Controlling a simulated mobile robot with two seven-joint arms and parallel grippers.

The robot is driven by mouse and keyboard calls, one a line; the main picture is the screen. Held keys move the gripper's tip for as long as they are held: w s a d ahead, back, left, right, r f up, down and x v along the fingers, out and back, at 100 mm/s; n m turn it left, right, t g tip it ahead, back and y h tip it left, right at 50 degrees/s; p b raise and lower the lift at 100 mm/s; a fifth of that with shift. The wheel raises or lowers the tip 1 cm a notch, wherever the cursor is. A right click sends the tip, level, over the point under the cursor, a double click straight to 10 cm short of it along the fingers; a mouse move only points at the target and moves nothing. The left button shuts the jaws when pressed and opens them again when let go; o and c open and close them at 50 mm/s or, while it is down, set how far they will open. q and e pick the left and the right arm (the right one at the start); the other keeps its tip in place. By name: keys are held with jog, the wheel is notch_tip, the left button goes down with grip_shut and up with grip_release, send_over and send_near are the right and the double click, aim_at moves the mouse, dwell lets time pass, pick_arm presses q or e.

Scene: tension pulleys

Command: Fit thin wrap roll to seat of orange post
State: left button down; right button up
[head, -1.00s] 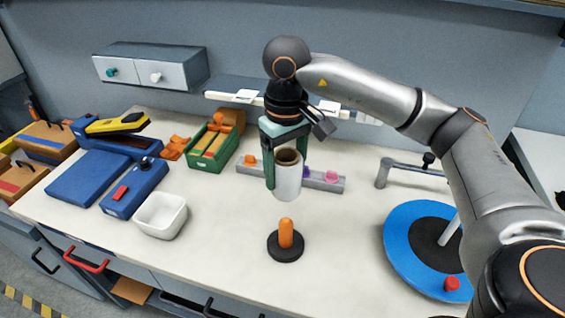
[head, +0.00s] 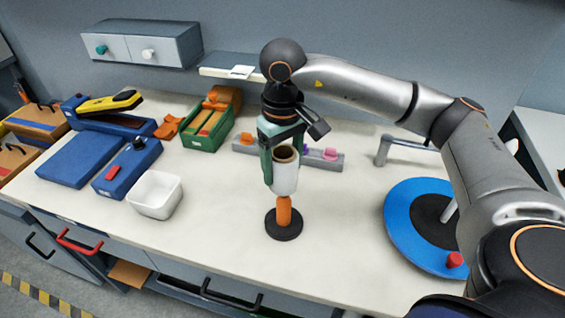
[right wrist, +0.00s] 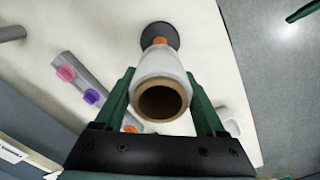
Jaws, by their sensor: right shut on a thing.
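The thin wrap roll (head: 285,177) is white with a brown cardboard core and stands about upright in my right gripper (head: 281,180). The gripper's green fingers are shut on its sides. The orange post (head: 284,211) rises from a round black base on the worktop, just below the roll. The roll's lower end is at the post's top in the head view; I cannot tell whether the post's tip is inside the core. In the right wrist view the roll (right wrist: 161,85) shows its open core, with the orange post (right wrist: 158,42) and black base beyond its far end. My left gripper is not in view.
A grey rail (head: 322,158) with coloured pegs lies behind the roll. A blue round turntable (head: 398,228) stands at the right. A white bin (head: 155,195), a green box (head: 208,138) and blue devices stand at the left. The worktop (head: 222,225) around the post is clear.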

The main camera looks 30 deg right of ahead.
jog(key=shift+s+f+b, duration=0.1)
jog(key=shift+f+b, duration=0.05)
jog(key=shift+b, duration=0.2)
jog(key=shift+b, duration=0.45)
dwell(1.3)
jog(key=shift+f, duration=0.2)
jog(key=shift+f+b, duration=1.3)
jog(key=shift+b, duration=0.3)
jog(key=shift+f+b, duration=0.1)
jog(key=shift+b, duration=0.2)
jog(key=shift+f+b, duration=1.4)
dwell(0.5)
jog(key=shift+f+b, duration=0.1)
jog(key=shift+b, duration=0.2)
